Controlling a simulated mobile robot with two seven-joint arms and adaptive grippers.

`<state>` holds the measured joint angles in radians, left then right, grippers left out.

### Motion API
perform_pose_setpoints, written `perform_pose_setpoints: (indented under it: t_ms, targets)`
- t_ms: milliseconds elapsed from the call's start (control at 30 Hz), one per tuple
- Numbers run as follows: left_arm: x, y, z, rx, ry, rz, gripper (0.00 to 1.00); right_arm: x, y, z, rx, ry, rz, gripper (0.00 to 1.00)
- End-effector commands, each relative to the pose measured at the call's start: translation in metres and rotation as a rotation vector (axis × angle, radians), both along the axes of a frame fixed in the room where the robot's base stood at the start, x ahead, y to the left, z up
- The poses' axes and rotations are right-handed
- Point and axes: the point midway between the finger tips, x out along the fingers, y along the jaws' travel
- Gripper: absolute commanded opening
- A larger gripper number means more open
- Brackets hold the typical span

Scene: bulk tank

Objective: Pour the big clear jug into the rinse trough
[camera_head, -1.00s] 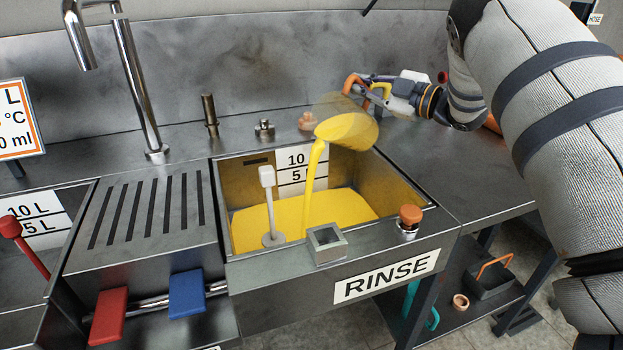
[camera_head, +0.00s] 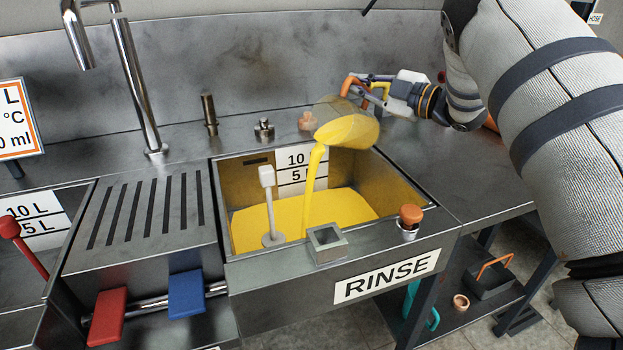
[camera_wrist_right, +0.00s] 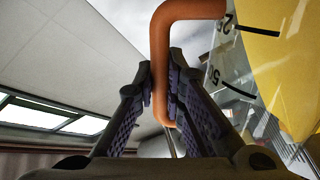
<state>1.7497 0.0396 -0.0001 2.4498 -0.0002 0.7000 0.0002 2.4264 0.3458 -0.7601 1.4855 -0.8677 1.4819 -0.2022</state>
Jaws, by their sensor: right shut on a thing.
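The big clear jug (camera_head: 350,130) is tipped over the right back part of the rinse trough (camera_head: 250,244), its mouth down to the left. Yellow liquid pours from it in a steady stream (camera_head: 313,185) into the yellow pool (camera_head: 345,207) in the trough. My right gripper (camera_head: 372,88) is shut on the jug's orange handle, to the right of and behind the jug. In the right wrist view the fingers (camera_wrist_right: 162,95) close around the orange handle (camera_wrist_right: 158,60), and the marked jug wall shows at right (camera_wrist_right: 243,75). My left gripper is out of view.
A white post (camera_head: 268,205) stands at the trough's front left, with a square grey fitting (camera_head: 326,243) and an orange knob (camera_head: 410,215) on the front rim. A tall tap (camera_head: 135,80) stands at left. The counter right of the trough is clear.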

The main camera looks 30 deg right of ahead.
Motion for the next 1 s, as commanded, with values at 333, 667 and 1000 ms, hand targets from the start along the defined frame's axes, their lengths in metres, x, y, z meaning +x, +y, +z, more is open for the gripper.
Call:
perform_pose_setpoints:
  t_ms: [333, 667, 1000]
  targets:
    - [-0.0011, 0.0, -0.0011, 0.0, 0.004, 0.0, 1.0, -0.0004, 0.0029, 0.0006, -0.028, -0.009, 0.001, 0.0]
    - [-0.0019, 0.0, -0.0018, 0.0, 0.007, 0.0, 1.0, -0.0013, 0.0056, 0.001, -0.053, -0.017, 0.0, 0.0]
    - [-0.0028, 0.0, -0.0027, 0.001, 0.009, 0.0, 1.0, -0.0023, 0.0087, 0.0015, -0.082, -0.025, 0.0, 0.0]
